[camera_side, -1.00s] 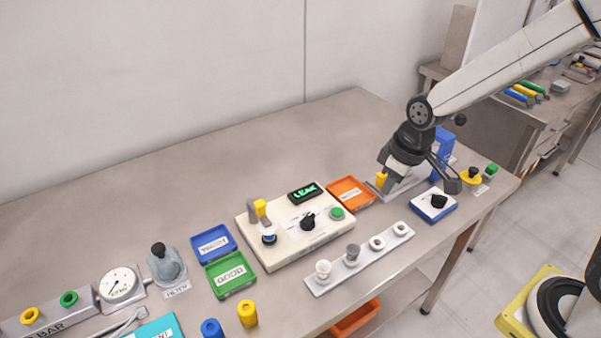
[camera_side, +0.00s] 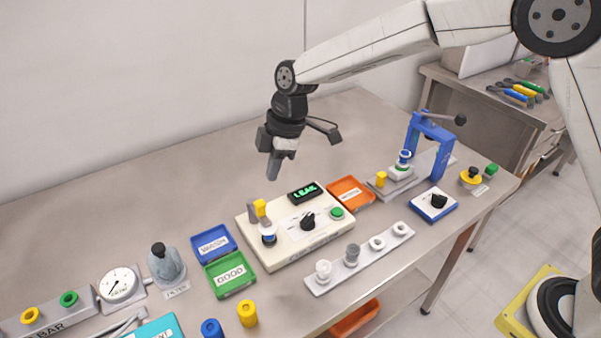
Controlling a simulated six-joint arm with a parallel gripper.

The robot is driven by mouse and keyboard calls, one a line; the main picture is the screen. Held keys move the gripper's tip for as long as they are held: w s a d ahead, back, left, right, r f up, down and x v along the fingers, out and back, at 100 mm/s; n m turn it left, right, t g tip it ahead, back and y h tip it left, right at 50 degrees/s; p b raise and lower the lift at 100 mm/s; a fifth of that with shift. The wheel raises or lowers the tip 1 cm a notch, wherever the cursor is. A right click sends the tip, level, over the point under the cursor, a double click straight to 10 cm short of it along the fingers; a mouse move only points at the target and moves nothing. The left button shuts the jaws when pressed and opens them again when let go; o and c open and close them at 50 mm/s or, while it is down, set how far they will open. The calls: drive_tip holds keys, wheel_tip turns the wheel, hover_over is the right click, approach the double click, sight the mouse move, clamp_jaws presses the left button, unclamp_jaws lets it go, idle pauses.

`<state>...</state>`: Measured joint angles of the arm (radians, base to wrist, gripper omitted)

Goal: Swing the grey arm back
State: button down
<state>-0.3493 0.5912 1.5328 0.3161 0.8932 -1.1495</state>
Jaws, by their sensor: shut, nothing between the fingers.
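A short grey arm (camera_side: 252,214) with a yellow block (camera_side: 260,208) stands at the left back of the cream tester box (camera_side: 284,243). A white-and-blue cup (camera_side: 269,235) sits on the box just in front of it. I cannot tell whether the arm touches the cup. My gripper (camera_side: 271,173) points down, shut and empty, above and a little right of the grey arm in the picture, apart from it.
The box also has a lit LEAK display (camera_side: 304,193), a black knob (camera_side: 308,221) and a green button (camera_side: 336,213). A blue tray (camera_side: 213,255), green tray (camera_side: 222,291) and orange tray (camera_side: 366,204) flank it. A blue press (camera_side: 443,155) stands right.

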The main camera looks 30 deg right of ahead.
sight(261, 219)
drive_tip(key=shift+w+a+r+n+g+y, duration=0.1)
drive_tip(key=shift+w+a+n, duration=0.1)
drive_tip(key=shift+a+n, duration=0.5)
drive_tip(key=shift+w+a+r+n+g+y, duration=0.1)
drive_tip(key=shift+w+a+n, duration=0.15)
drive_tip(key=shift+a, duration=0.8)
drive_tip(key=shift+w+a+r+n+g+y, duration=0.15)
drive_tip(key=shift+a+n, duration=0.4)
drive_tip(key=shift+a, duration=0.3)
drive_tip(key=shift+f, duration=0.2)
wheel_tip(261, 219, down, 9)
drive_tip(key=shift+d, duration=0.4)
